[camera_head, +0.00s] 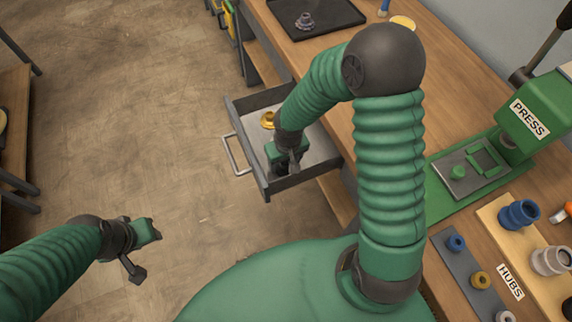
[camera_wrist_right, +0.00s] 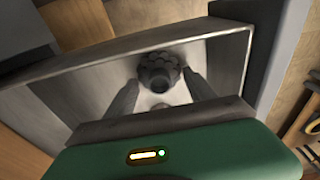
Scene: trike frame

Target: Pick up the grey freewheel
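The grey freewheel (camera_wrist_right: 160,73) is a dark toothed part with a round hub, lying in the open drawer (camera_head: 238,112). In the right wrist view it sits between the tips of my right gripper (camera_wrist_right: 163,80), whose two fingers are spread at its sides. Whether they touch it I cannot tell. In the head view my right gripper (camera_head: 289,164) reaches down into the drawer and hides the freewheel. My left gripper (camera_head: 154,229) hangs over the floor at the left, away from the drawer, and its fingers are too small to read.
A gold part (camera_head: 268,119) lies in the drawer near its left wall. The bench (camera_head: 345,30) carries a black tray (camera_head: 335,12) with a grey part (camera_head: 305,21), a green press (camera_head: 540,115) and a hubs board (camera_head: 535,285).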

